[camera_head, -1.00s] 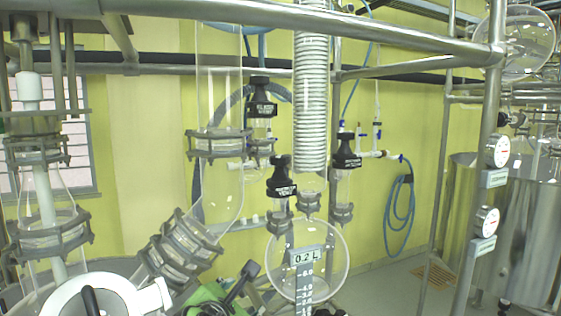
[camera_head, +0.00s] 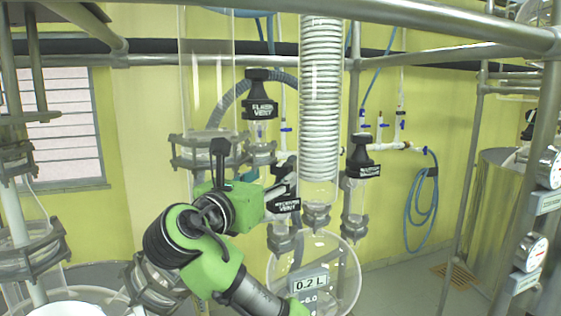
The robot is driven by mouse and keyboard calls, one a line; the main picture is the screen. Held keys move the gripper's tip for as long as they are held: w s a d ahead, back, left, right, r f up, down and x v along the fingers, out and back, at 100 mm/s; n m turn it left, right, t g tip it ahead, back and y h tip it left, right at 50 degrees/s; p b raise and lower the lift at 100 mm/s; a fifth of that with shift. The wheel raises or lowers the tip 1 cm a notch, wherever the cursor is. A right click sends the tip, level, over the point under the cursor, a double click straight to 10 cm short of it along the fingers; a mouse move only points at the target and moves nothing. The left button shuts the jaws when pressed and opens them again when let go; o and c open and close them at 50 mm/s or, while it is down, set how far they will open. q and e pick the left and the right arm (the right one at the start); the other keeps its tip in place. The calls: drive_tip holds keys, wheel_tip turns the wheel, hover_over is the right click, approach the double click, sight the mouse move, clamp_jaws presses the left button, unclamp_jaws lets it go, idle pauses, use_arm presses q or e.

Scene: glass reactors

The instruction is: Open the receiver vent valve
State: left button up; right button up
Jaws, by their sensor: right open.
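The receiver vent valve (camera_head: 287,206) has a black cap with white lettering, partly covered by my right gripper. It sits above the round glass receiver (camera_head: 343,275), which bears a "0.2 L" sign (camera_head: 310,283). My right gripper (camera_head: 284,182), on a green and black arm, is open, its dark fingers right at the top of the black cap. Whether they touch the cap or stand around it, I cannot tell. My left gripper is not in view.
Another black vent valve (camera_head: 261,100) stands up and left of the gripper, and a third black-capped valve (camera_head: 363,158) to the right. A white coiled condenser (camera_head: 320,100) hangs just behind. Steel rails (camera_head: 440,24) cross the top. A blue hose (camera_head: 421,212) hangs on the yellow wall.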

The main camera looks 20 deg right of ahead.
sight(277, 175)
drive_tip(key=x, duration=0.2)
drive_tip(key=shift+w+d+p, duration=0.25)
drive_tip(key=shift+d+p, duration=0.1)
drive_tip(key=p+x, duration=0.1)
drive_tip(key=x, duration=0.1)
drive_tip(key=shift+w+d, duration=0.2)
drive_tip(key=shift+w, duration=0.2)
drive_tip(key=shift+w+d+f, duration=0.1)
drive_tip(key=c, duration=1.1)
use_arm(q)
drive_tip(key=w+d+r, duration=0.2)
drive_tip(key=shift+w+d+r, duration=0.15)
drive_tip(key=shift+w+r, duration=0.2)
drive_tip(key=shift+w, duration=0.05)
